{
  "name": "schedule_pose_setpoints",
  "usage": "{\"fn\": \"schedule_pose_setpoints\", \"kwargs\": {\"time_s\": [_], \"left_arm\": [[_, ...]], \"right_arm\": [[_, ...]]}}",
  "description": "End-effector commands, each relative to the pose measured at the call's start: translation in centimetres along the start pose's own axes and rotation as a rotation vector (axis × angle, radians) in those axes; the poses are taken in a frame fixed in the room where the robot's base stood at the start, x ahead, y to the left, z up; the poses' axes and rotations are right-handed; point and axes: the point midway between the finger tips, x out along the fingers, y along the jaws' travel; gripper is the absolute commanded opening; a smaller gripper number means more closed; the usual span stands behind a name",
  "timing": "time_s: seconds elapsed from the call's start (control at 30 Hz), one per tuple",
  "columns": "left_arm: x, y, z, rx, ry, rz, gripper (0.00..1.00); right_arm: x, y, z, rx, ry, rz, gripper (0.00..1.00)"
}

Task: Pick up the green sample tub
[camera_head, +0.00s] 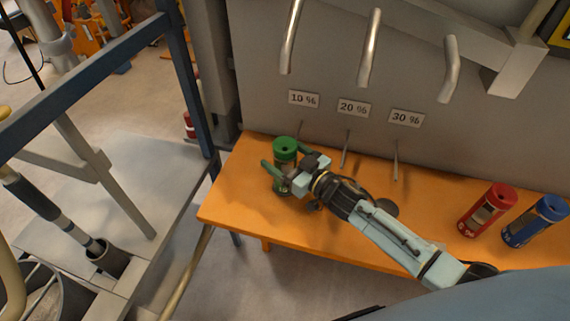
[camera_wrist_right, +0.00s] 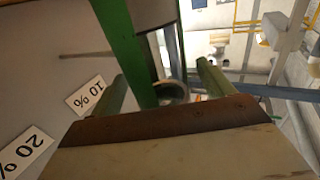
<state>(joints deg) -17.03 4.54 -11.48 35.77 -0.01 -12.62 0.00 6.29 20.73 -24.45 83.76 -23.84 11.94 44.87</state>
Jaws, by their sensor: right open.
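The green sample tub (camera_head: 285,146) stands upright near the left end of the orange bench, its green lid uppermost. My right gripper (camera_head: 284,158) reaches it from the right, with one green finger on each side of the tub. The fingers are apart, and I cannot tell whether either touches it. The tub's lower part is partly hidden by the gripper. In the right wrist view both fingers of my right gripper (camera_wrist_right: 163,85) show apart, with a green surface between them that I cannot identify for sure. My left gripper is not in view.
A red tub (camera_head: 487,209) and a blue tub (camera_head: 535,220) stand at the bench's right. The orange bench (camera_head: 240,205) backs onto a grey panel (camera_head: 330,60) with 10 %, 20 % and 30 % labels, thin rods and metal handles. A blue frame (camera_head: 90,60) stands left.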

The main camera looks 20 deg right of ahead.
Motion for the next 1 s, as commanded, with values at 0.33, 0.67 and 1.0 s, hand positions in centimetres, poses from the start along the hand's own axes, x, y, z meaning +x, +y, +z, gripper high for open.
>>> {"fn": "schedule_pose_setpoints", "kwargs": {"time_s": [0.33,0.67,1.0], "left_arm": [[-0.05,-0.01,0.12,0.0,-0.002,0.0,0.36],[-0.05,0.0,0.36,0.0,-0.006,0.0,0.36],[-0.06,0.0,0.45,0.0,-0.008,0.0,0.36]], "right_arm": [[1.57,-0.04,0.02,0.001,0.0,0.0,0.8],[1.53,-0.02,0.03,0.001,0.0,0.0,0.44],[1.55,-0.01,-0.09,0.0,0.002,-0.001,0.23]]}}
